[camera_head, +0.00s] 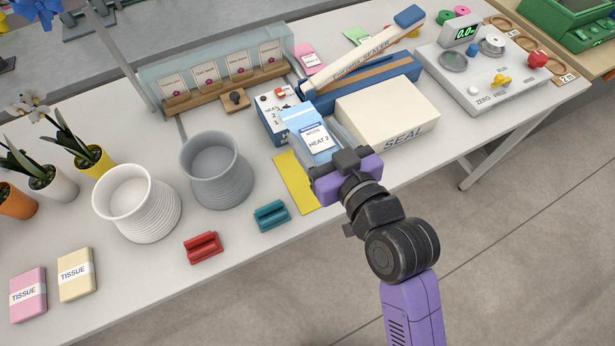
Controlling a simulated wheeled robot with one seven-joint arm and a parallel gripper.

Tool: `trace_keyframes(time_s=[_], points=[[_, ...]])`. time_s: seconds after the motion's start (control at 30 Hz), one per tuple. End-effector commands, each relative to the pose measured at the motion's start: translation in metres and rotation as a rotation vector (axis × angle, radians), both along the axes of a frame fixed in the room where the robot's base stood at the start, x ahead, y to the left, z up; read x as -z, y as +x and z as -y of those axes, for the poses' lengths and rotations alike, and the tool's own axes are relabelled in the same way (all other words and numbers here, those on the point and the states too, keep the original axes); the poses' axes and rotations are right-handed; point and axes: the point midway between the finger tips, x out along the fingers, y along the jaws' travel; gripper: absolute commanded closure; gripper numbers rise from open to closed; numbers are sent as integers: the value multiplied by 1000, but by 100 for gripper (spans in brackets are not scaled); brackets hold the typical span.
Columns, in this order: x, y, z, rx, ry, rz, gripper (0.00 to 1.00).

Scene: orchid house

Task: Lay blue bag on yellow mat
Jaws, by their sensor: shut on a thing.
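My gripper is purple and black and is shut on the bag's near end. The yellow mat (293,181) lies on the table, partly hidden under the bag and my gripper. The bag is over the mat's far right part. I cannot tell whether the bag touches the mat or hangs just above it.
A sealer (365,82) with a cream SEAL box (388,112) stands right of the bag. A grey pot (217,170) and a white pot (137,204) stand left. Red (203,247) and teal (271,215) holders lie in front. The near table edge is free around them.

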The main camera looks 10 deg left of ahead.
Motion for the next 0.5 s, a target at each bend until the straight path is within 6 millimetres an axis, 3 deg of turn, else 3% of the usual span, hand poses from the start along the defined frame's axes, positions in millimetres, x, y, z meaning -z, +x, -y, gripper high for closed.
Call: trace_keyframes(time_s=[0.03,0.3,0.5], points=[[15,-1,0,-1,-2,-6,76],[80,-1,0,1,-2,-4,76],[110,0,0,0,1,-1,76]])
